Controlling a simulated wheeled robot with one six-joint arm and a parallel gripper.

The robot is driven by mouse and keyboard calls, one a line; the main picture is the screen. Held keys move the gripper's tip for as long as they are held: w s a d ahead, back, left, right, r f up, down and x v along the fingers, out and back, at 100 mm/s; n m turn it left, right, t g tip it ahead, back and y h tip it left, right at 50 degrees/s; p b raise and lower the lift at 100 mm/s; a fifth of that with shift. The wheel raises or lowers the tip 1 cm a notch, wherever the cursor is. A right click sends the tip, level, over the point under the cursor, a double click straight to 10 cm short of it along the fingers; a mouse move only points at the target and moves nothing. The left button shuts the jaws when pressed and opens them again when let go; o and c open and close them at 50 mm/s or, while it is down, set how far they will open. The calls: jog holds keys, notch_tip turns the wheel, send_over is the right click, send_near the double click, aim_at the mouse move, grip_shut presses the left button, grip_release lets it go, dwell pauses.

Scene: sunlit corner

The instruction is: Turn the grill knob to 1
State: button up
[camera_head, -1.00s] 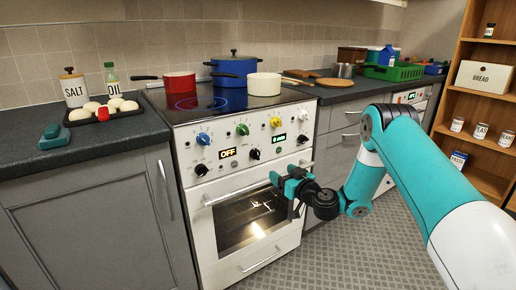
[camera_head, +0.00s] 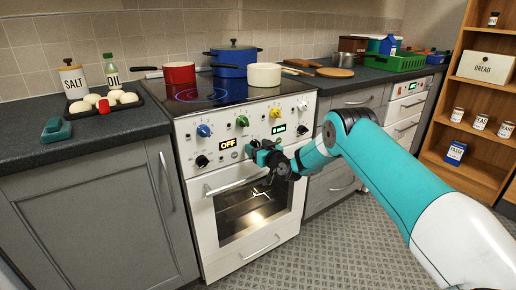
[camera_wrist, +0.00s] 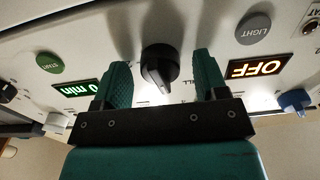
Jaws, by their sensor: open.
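The grill knob (camera_wrist: 160,66) is black, on the oven's pale front panel (camera_wrist: 222,20), with part of its label showing beside it in the wrist view. My gripper (camera_wrist: 160,76) is open, with one green finger on each side of the knob. I cannot tell whether either finger touches it. The knob's ridge runs roughly up and down in the wrist view, which is upside down. In the head view my gripper (camera_head: 259,151) is at the panel and hides this knob. An orange OFF display (camera_head: 228,144) sits to its left.
Blue (camera_head: 204,131), green (camera_head: 242,121) and yellow (camera_head: 275,113) knobs line the panel above, with another black knob (camera_head: 202,161) to the left. The oven door handle (camera_head: 235,184) runs just below my gripper. Red (camera_head: 180,73), blue (camera_head: 232,62) and cream (camera_head: 264,75) pots stand on the hob.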

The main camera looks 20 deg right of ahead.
jog(key=c, duration=0.9)
jog(key=shift+m, duration=0.3)
jog(key=m+b, duration=0.2)
jog(key=m, duration=0.2)
jog(key=shift+f, duration=0.1)
jog(key=m+b, duration=0.1)
jog(key=m, duration=0.4)
jog(key=o, duration=0.9)
